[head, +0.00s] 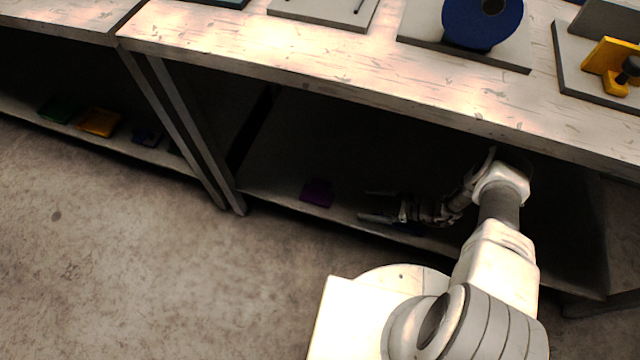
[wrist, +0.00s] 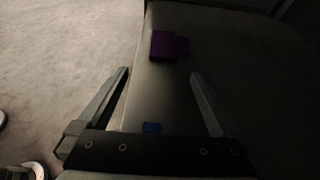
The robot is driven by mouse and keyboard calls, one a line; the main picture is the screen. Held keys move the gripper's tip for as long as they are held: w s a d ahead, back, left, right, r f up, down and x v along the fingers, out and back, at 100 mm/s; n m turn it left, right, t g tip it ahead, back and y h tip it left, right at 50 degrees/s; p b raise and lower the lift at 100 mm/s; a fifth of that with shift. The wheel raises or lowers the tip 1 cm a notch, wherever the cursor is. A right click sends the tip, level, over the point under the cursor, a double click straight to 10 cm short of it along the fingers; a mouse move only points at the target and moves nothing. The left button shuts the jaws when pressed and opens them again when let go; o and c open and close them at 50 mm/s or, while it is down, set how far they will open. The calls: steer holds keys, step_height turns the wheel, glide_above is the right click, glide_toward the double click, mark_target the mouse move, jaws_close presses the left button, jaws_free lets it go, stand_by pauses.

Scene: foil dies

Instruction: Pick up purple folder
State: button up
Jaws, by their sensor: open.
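The purple folder (head: 317,192) lies on the dark lower shelf under the workbench, near the shelf's front edge. It also shows in the wrist view as a small purple block with a narrower part on its right (wrist: 168,46). My gripper (head: 372,205) reaches in under the bench top, just to the right of the folder. In the wrist view my gripper (wrist: 160,82) is open with nothing held between its fingers. The folder lies beyond the fingertips, apart from them, roughly in line with the gap.
A small blue item (wrist: 152,127) lies on the shelf near the gripper's base. The bench top (head: 330,75) hangs over my arm. Bench legs (head: 190,140) stand left of the folder. Green, yellow (head: 99,122) and dark blue items lie on the left bench's shelf.

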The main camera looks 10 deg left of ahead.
steer(key=shift+w, duration=0.3)
steer(key=shift+w+a+f, duration=0.1)
steer(key=shift+a, duration=0.1)
steer(key=b, duration=0.3)
glide_toward(316, 194)
steer(key=shift+a+f, duration=0.6)
steer(key=shift+a, duration=0.05)
steer(key=shift+b+x, duration=0.95)
steer(key=shift+x, duration=2)
steer(key=shift+r, duration=0.2)
steer(key=c, duration=1.3)
steer(key=shift+r, duration=0.15)
